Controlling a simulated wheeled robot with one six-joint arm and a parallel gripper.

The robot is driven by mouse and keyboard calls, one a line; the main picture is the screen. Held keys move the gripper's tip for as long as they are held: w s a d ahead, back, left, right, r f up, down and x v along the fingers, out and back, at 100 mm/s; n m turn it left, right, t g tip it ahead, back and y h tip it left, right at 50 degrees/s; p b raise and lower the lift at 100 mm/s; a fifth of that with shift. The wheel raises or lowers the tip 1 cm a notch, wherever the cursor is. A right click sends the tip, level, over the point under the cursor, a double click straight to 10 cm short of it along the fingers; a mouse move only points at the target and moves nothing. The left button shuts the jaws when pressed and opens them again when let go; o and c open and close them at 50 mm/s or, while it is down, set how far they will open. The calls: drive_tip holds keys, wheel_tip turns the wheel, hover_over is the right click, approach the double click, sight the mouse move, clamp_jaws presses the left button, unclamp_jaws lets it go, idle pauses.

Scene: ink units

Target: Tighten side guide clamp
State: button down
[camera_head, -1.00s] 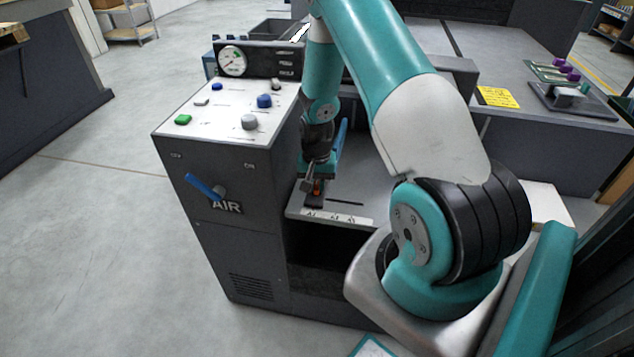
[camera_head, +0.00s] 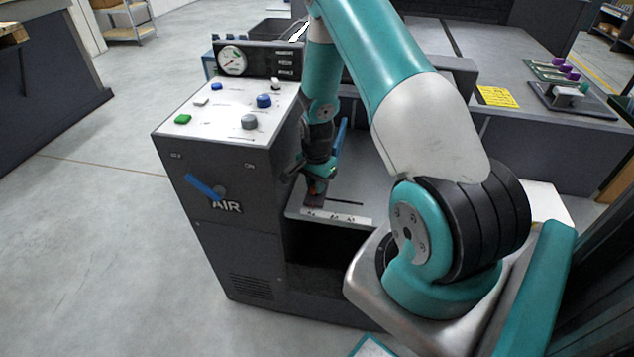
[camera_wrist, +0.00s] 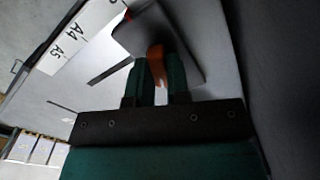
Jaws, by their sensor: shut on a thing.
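The side guide clamp shows in the wrist view as an orange knob or lever (camera_wrist: 156,64) on a dark grey block (camera_wrist: 150,32). The block sits on the grey tray surface beside a slot and the white A4/A5 size strip (camera_wrist: 75,42). My gripper (camera_wrist: 158,82) is shut on the orange part, with one teal finger on each side of it. In the head view my gripper (camera_head: 316,186) is low over the front left of the tray (camera_head: 350,190). The clamp is mostly hidden there by my gripper.
The control box with coloured buttons (camera_head: 248,104) and a blue AIR lever (camera_head: 205,187) stands close to the left of my gripper. A gauge panel (camera_head: 262,60) stands behind it. A blue upright part (camera_head: 341,134) stands just right of my wrist. The tray's right side is clear.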

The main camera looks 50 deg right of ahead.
drive_tip(key=shift+w+a, duration=0.15)
drive_tip(key=shift+w, duration=0.05)
drive_tip(key=c, duration=1.1)
unclamp_jaws()
drive_tip(key=shift+s, duration=0.1)
wheel_tip(320, 180, up, 18)
drive_tip(key=shift+f, duration=0.25)
